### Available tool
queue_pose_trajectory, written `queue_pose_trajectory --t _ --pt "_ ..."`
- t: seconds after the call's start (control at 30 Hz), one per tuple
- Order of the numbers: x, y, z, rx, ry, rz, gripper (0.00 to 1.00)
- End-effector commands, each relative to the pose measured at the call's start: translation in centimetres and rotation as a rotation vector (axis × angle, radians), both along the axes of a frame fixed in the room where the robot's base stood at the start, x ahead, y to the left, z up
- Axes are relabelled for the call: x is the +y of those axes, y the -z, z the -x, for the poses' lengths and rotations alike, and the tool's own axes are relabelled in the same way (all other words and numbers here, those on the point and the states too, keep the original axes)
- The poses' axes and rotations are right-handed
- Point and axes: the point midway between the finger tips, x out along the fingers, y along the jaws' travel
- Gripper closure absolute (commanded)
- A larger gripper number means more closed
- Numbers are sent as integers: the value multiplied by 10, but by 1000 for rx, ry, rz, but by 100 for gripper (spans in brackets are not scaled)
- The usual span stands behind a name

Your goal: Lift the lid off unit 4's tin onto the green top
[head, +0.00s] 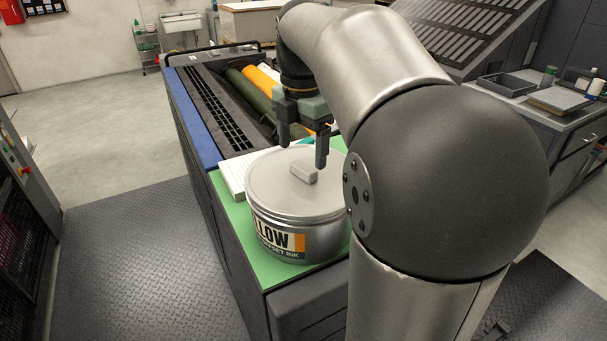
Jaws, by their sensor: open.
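A round metal ink tin (283,240) stands on the green top (236,217). Its label reads in part "LOW" and "OFFSET INK", with a yellow-orange patch. A grey lid (270,196) with a small raised block handle (304,172) covers the tin. My gripper (302,152) is open and empty, pointing down above the far side of the lid. Its two fingers are apart, and the right fingertip appears close to the handle. I cannot tell from this view whether it touches. My arm hides the right side of the tin and part of the green top.
A white stack (232,177) lies just left behind the tin. Beyond it are a black slotted panel (222,110) and green and orange rollers (250,94). A grey bench (560,112) with trays and bottles stands at the right. The green top's front left strip is bare.

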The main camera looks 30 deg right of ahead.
Motion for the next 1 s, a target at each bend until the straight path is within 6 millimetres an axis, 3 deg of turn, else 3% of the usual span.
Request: queue_pose_trajectory --t 0.2,0.5,0.53,0.7,1.0 --pt "-2 31 3 2 0 0 20" --pt "-2 38 2 1 0 0 20" --pt "-2 38 2 1 0 0 23" --pt "-2 38 2 1 0 0 70" --pt "-2 37 2 0 0 0 70"
